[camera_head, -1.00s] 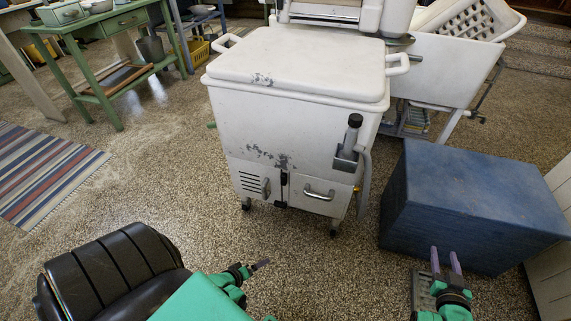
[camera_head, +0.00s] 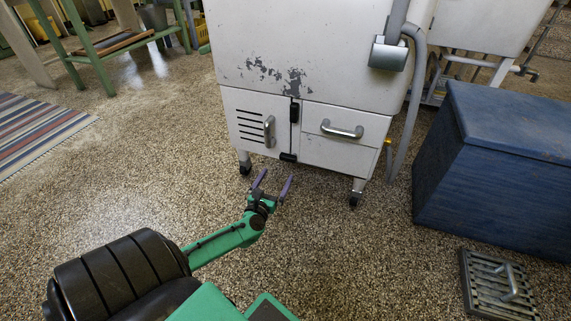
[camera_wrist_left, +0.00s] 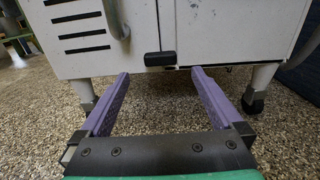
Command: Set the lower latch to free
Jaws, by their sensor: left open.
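The lower latch (camera_head: 288,157) is a small black piece at the bottom edge of the white washer cabinet (camera_head: 340,118), below the seam between the vented door and the drawer. In the left wrist view the lower latch (camera_wrist_left: 160,58) lies horizontal, just beyond and between the fingertips. A black upper latch (camera_head: 294,112) sits higher on the same seam. My left gripper (camera_head: 273,182) is open and empty, with purple fingers spread, low in front of the cabinet. It also shows in the wrist view (camera_wrist_left: 160,73), and touches nothing that I can see. My right gripper is out of view.
The door handle (camera_head: 269,131) and drawer handle (camera_head: 341,131) flank the seam. A grey hose (camera_head: 411,100) hangs at the cabinet's right. A blue chest (camera_head: 495,180) and a floor grate (camera_head: 490,285) are at right. The speckled floor (camera_head: 350,260) in front is clear.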

